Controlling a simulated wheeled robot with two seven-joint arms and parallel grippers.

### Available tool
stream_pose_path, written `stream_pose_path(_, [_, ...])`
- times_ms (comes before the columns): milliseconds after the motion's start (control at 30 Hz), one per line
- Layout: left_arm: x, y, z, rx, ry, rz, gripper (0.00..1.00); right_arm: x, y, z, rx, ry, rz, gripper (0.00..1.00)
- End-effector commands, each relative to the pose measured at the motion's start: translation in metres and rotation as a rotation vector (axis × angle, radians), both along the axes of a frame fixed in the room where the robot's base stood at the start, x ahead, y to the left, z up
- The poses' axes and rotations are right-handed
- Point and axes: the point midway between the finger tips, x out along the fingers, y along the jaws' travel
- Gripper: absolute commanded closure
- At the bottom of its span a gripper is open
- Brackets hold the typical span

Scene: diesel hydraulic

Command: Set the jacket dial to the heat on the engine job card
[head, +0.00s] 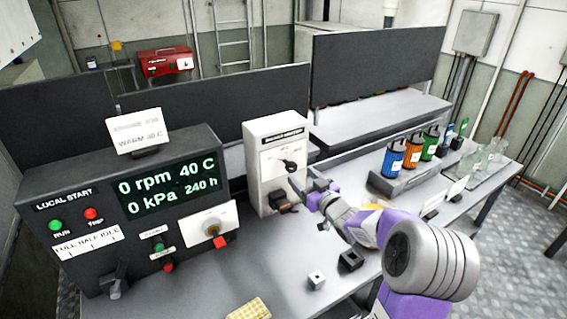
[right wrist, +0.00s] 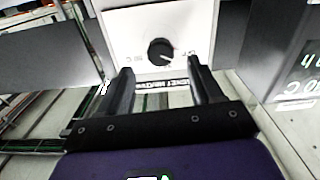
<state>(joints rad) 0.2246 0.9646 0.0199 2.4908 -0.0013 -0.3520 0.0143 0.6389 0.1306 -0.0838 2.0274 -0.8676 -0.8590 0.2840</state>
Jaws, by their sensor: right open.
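The jacket dial is a black knob (head: 289,165) on the white front of an upright box (head: 262,143). The knob also shows in the right wrist view (right wrist: 160,52), where the box face appears upside down. The job card (head: 135,131) stands on top of the dark engine panel and reads WARM with a figure in C, perhaps 90. My right gripper (head: 303,190) is in front of the box, open and empty. In the right wrist view its fingers (right wrist: 162,82) are spread, with the knob beyond their tips, apart from them. My left gripper is not in view.
The engine panel (head: 75,190) shows 0 rpm, 40 C, 0 kPa and 240 h. A rack (head: 408,180) of coloured cans stands to the right. A yellow cloth (head: 248,310) lies at the front edge.

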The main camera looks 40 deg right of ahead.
Motion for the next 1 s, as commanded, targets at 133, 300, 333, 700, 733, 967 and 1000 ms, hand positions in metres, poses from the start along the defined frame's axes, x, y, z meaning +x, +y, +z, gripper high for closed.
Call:
stream_pose_path(133, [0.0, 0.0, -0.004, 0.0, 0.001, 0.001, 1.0, 0.024, -0.001, -0.002, 0.001, -0.001, 0.004, 0.35])
stream_pose_path(300, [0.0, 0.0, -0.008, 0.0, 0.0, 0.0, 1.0, 0.049, -0.004, -0.002, 0.002, 0.0, 0.002, 0.35])
stream_pose_path(333, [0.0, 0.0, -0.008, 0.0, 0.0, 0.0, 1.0, 0.053, -0.005, -0.001, 0.002, -0.001, 0.002, 0.35])
stream_pose_path(700, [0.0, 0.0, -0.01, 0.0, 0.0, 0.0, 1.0, 0.068, -0.006, -0.001, 0.002, 0.0, 0.001, 0.35])
stream_pose_path(733, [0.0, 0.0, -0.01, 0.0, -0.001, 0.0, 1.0, 0.068, -0.006, -0.001, 0.002, 0.001, 0.001, 0.35])
stream_pose_path(967, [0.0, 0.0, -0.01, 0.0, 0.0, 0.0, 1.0, 0.067, -0.006, -0.001, 0.002, 0.001, 0.001, 0.59])
stream_pose_path(1000, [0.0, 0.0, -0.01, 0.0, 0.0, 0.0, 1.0, 0.067, -0.006, -0.001, 0.002, 0.001, 0.001, 0.66])
